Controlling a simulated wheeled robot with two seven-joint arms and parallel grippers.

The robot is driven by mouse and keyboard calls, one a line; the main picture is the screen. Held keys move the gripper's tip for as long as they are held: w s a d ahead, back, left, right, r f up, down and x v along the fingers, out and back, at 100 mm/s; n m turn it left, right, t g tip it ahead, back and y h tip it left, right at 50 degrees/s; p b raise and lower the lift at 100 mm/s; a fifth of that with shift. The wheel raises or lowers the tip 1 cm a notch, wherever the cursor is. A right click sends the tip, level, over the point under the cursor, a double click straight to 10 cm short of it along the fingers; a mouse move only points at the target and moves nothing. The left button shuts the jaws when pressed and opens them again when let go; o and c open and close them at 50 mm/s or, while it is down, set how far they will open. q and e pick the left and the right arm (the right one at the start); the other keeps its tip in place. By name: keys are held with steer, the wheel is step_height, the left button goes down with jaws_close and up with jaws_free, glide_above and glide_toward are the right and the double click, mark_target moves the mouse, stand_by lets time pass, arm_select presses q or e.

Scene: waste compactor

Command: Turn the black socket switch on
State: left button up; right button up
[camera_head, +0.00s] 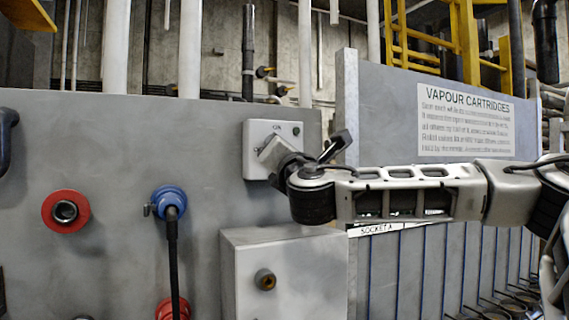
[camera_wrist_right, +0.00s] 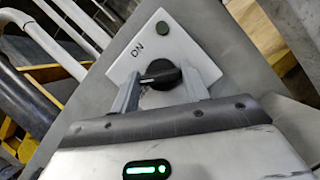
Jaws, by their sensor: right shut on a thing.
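The black socket switch (camera_wrist_right: 160,74) is a round knob on a pale square plate (camera_wrist_right: 188,45). In the wrist view the knob sits between the two grey fingers of my right gripper (camera_wrist_right: 161,86), which is shut on it. A small dark green lamp (camera_wrist_right: 163,28) and short lettering are on the plate. In the head view the plate (camera_head: 257,134) is fixed to the grey panel, and my right gripper (camera_head: 273,152) reaches it from the right and hides the knob. My left gripper is not in view.
A blue plug (camera_head: 169,200) with a black cable and a red socket (camera_head: 66,211) are on the grey panel (camera_head: 120,140) to the left. A grey box (camera_head: 290,262) juts out below the switch. A "VAPOUR CARTRIDGES" sign (camera_head: 465,120) is at the right.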

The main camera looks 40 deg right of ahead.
arm_select(q)
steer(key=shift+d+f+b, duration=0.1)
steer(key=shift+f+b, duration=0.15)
steer(key=shift+b, duration=0.45)
arm_select(e)
steer(key=m+g, duration=0.1)
steer(key=m, duration=0.3)
steer(key=m+g, duration=0.2)
steer(key=m, duration=0.2)
steer(key=m+g, duration=0.1)
steer(key=m, duration=0.3)
steer(key=shift+a+r+m+g, duration=0.1)
steer(key=shift+r+m+g, duration=0.1)
steer(key=shift+m+g, duration=0.15)
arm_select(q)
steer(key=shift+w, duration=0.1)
arm_select(e)
steer(key=o, duration=1)
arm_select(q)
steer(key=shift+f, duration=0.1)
